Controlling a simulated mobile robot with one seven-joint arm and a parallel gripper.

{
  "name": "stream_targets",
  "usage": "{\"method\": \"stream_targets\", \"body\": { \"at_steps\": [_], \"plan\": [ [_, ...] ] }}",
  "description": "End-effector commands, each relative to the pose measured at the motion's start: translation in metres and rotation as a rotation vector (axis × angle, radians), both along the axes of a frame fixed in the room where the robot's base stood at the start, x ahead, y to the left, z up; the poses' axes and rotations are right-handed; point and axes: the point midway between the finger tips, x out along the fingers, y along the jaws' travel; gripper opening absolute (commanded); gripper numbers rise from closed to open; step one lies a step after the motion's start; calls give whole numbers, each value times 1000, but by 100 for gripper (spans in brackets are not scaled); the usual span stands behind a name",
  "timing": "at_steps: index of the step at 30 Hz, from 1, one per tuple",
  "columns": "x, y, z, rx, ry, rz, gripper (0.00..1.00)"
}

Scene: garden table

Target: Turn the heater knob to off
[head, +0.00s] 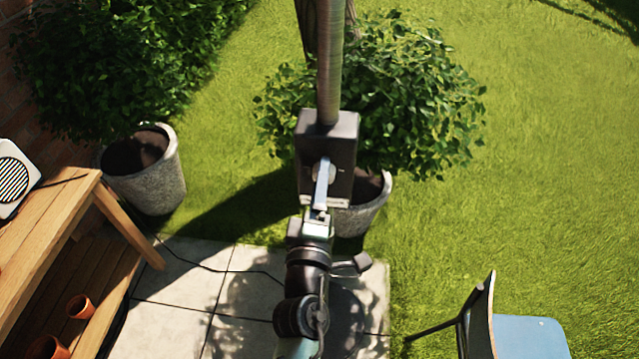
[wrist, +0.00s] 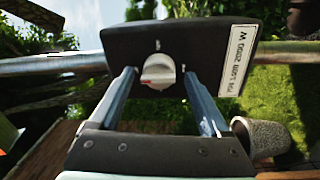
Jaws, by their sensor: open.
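The heater's dark control box (head: 340,130) is mounted on a metal pole (head: 330,60) in the head view. It fills the upper middle of the wrist view (wrist: 225,40). Its round white knob (wrist: 160,68) faces my wrist camera, with a red mark toward the left of the picture. Small markings sit around the knob, too small to read. My gripper (wrist: 160,75) is open, with one finger on each side of the knob. Gaps show between knob and fingers. In the head view my gripper (head: 321,185) is in front of the box and partly covers the knob.
A potted bush (head: 365,205) stands just behind the box. Another planter (head: 150,180) is at the left, beside a wooden table (head: 50,215) bearing a white speaker-like device (head: 12,180). A blue-seated chair (head: 530,338) is at the lower right. Open lawn lies to the right.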

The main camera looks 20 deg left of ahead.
Motion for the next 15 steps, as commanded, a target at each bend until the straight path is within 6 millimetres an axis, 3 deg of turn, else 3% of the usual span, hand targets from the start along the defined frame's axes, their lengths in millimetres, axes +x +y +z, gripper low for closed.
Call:
{"method": "stream_targets", "body": {
  "at_steps": [7, 15],
  "plan": [
    [-15, -4, -1, 2, 2, 0, 80],
    [-62, -17, -7, 0, 2, 0, 80]
  ]
}}
